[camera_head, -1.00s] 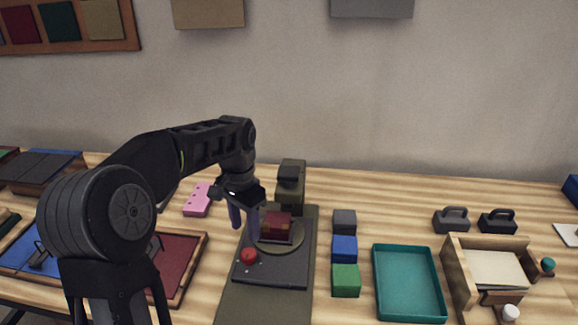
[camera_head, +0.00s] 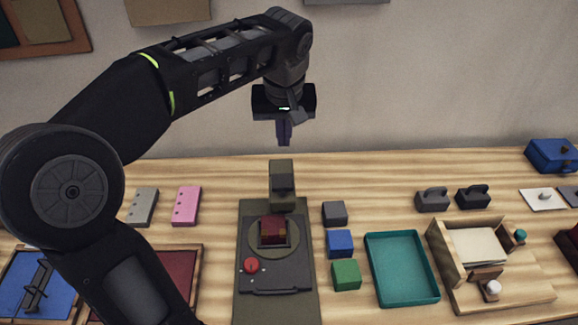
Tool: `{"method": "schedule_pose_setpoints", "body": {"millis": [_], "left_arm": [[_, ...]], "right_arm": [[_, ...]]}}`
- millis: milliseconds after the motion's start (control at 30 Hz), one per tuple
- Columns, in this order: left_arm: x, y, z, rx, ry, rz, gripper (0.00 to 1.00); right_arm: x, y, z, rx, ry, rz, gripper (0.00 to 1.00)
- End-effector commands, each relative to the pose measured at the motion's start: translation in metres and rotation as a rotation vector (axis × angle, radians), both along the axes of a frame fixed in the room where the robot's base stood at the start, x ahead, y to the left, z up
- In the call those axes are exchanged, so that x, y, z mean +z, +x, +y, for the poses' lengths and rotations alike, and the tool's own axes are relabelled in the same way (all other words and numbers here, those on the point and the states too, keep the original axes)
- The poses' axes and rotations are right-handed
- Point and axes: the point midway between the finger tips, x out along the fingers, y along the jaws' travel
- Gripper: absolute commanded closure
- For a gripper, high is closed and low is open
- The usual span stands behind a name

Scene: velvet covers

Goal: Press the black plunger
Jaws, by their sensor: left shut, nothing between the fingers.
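The press device has a dark base plate (camera_head: 275,283) with a red button (camera_head: 250,265) near its front left. A dark red block (camera_head: 272,231) sits on its round disc. At the back stands an olive post (camera_head: 281,166), with the black plunger (camera_head: 283,187) at its front. My left gripper (camera_head: 284,140) is shut and empty, pointing down. In the picture its fingertips are just above the post, apart from it. My right gripper is not in view.
Grey (camera_head: 335,213), blue (camera_head: 340,243) and green (camera_head: 346,275) blocks stand right of the device. Beyond them are a teal tray (camera_head: 402,296) and a wooden box (camera_head: 452,267). A pink piece (camera_head: 186,206) lies to the left.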

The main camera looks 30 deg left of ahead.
Motion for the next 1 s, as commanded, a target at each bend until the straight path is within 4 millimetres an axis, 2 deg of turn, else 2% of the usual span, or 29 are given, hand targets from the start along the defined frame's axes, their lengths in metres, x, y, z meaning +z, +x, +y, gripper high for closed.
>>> {"method": "schedule_pose_setpoints", "body": {"millis": [300, 467, 667, 1000], "left_arm": [[-0.001, 0.0, 0.0, 0.005, -0.003, -0.001, 1.0], [-0.008, 0.002, 0.001, 0.005, -0.002, -0.001, 1.0], [-0.033, 0.006, 0.005, 0.005, -0.002, 0.001, 1.0], [-0.099, 0.022, 0.017, 0.004, -0.003, 0.002, 1.0]], "right_arm": [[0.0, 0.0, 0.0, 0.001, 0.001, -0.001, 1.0], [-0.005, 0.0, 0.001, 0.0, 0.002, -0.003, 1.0], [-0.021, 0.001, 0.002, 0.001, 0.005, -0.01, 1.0], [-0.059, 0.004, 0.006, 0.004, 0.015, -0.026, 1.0]]}}
